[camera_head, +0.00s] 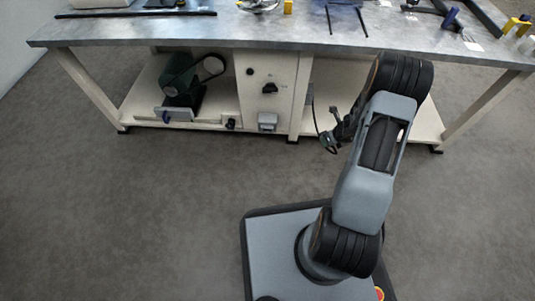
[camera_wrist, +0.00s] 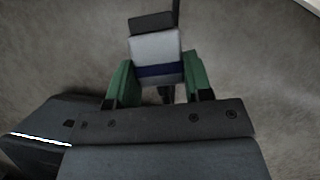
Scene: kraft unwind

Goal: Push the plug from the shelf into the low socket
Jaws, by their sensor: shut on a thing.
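The plug (camera_wrist: 157,48) is a pale grey block with a dark blue band and a black end. In the wrist view it sits between the green fingers of my gripper (camera_wrist: 160,82), which are shut on it. Floor shows behind it. In the head view my gripper (camera_head: 340,132) is in front of the bench, right of the cabinet panel, partly hidden by my arm; the plug is too small to make out there. A grey box that looks like the low socket (camera_head: 267,122) is at the foot of the cabinet panel, left of my gripper and apart from it.
The bench top (camera_head: 230,30) runs above, with tools along it. A green motor (camera_head: 182,80) stands on the lower shelf at left. The cabinet panel (camera_head: 262,65) carries black knobs. A dark cord (camera_head: 316,118) hangs near my gripper. The floor in front is clear.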

